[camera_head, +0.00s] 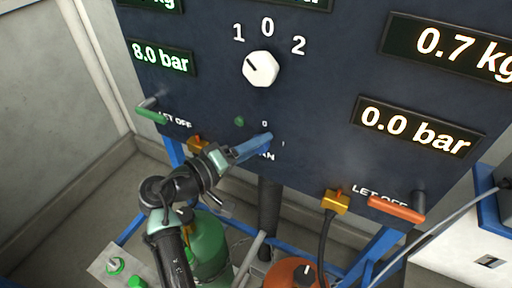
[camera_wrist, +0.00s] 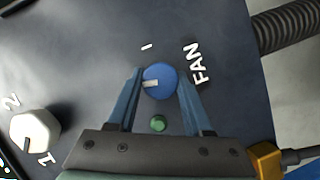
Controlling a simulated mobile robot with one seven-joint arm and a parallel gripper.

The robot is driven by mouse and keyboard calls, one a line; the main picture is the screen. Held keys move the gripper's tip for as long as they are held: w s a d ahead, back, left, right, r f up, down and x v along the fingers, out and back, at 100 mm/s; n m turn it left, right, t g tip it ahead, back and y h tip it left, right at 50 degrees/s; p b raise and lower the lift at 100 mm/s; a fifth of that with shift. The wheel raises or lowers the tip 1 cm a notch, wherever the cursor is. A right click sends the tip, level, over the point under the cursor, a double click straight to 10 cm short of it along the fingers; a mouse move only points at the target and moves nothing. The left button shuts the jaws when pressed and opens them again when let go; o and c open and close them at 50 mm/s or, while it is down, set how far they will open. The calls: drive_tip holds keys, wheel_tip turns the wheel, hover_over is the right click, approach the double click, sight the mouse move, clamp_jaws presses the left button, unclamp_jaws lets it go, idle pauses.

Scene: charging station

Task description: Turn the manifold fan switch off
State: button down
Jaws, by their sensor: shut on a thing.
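The manifold fan switch is a round blue knob (camera_wrist: 164,78) on the dark panel, beside the word FAN (camera_wrist: 201,64). My gripper (camera_wrist: 160,76) has its blue fingers on both sides of the knob and is shut on it. The knob's white mark points left in the wrist view, away from FAN and not at the I mark (camera_wrist: 146,47). In the head view my gripper (camera_head: 266,138) hides the knob; a small 0 (camera_head: 265,124) shows above it and the I to the right. A small dark green lamp (camera_wrist: 158,123) sits beside the knob.
A white selector knob (camera_head: 261,69) marked 1, 0, 2 is above. A green let-off handle (camera_head: 151,116) is left and an orange one (camera_head: 397,209) right. Brass fittings, a black cable and a green cylinder (camera_head: 210,245) are below. A corrugated hose (camera_wrist: 288,28) passes near the panel edge.

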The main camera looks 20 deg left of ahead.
drive_tip(key=shift+f+n+h+b, duration=0.1)
drive_tip(key=shift+n+h+b, duration=0.3)
drive_tip(key=shift+n, duration=0.5)
drive_tip(key=shift+c, duration=1.5)
unclamp_jaws()
drive_tip(key=b+v, duration=0.2)
drive_tip(key=v, duration=1.1)
drive_tip(key=shift+f+b, duration=0.2)
drive_tip(key=shift+b, duration=0.15)
drive_tip(key=shift+s+a, duration=0.1)
